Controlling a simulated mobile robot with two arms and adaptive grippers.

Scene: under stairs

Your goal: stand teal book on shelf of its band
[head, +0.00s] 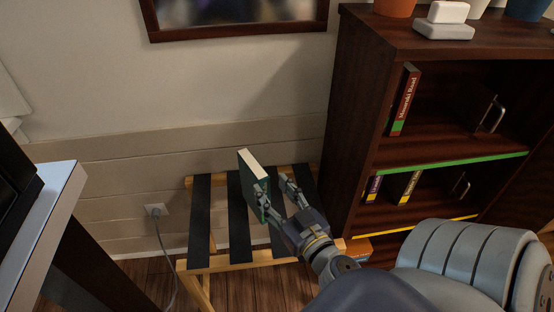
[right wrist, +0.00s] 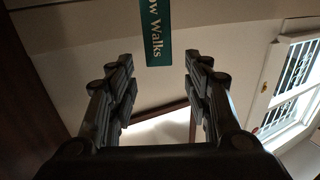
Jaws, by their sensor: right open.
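The teal book (head: 250,182) stands upright on a slatted wooden rack, its pale page edge facing up. In the right wrist view its teal spine (right wrist: 156,35), lettered "ow Walks", shows between the fingertips. My right gripper (head: 277,187) is open at the book; its left finger overlaps the book in the head view, and I cannot tell if they touch. The dark bookcase has an upper shelf with a green edge band (head: 450,162) and a lower shelf with a yellow one (head: 415,228). My left gripper is not in view.
A red book (head: 404,100) with a green band stands on the upper shelf. Pots (head: 395,7) top the bookcase. A white-topped table (head: 50,205) is at left.

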